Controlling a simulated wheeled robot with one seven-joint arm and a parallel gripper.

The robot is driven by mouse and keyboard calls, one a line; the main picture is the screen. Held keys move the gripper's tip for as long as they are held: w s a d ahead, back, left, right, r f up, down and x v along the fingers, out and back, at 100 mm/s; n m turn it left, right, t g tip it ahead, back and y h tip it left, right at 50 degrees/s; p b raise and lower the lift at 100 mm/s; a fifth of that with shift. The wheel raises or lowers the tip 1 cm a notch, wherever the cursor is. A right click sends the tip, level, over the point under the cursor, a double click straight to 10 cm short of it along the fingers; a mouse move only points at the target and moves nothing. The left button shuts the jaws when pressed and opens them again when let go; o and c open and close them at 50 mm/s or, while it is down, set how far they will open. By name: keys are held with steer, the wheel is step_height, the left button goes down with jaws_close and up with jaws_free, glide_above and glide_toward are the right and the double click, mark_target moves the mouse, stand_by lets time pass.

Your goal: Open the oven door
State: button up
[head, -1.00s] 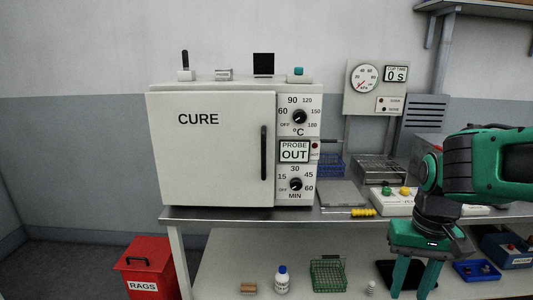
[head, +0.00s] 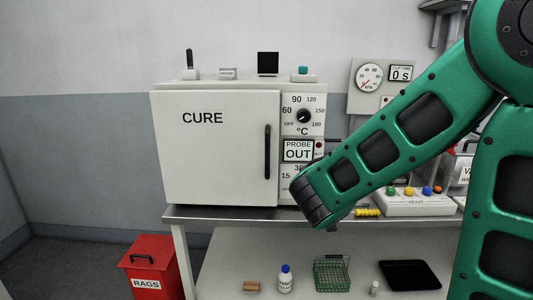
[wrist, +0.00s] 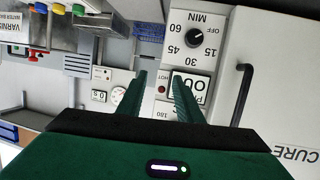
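The oven (head: 217,150) is a white box marked CURE on the bench, and its door looks closed. The black vertical door handle (head: 267,152) is on the right side of the door. It also shows in the wrist view as a dark bar (wrist: 242,95), right of my fingers. My gripper (wrist: 158,88) shows there upside down, with two green fingers apart and nothing between them. The fingers are over the oven's control panel side, apart from the handle. In the head view my green arm crosses in front of the panel's lower part and hides the timer knob; the fingers are hidden.
The oven's control panel (head: 303,122) is beside the door. A button box (head: 415,203) and yellow piece (head: 367,212) lie on the bench to the right. A red rags bin (head: 148,270) stands at lower left.

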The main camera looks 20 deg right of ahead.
mark_target(268, 151)
steer(key=w+a+r+n+t+y, duration=0.2)
steer(key=a+t, duration=0.1)
steer(key=a, duration=0.4)
steer(key=w+a+r+n+t+y, duration=0.2)
steer(key=w+a+y, duration=0.1)
steer(key=a, duration=0.4)
steer(key=w, duration=1)
steer(key=shift+d+r, duration=0.15)
steer(key=shift+d, duration=0.25)
jaws_close()
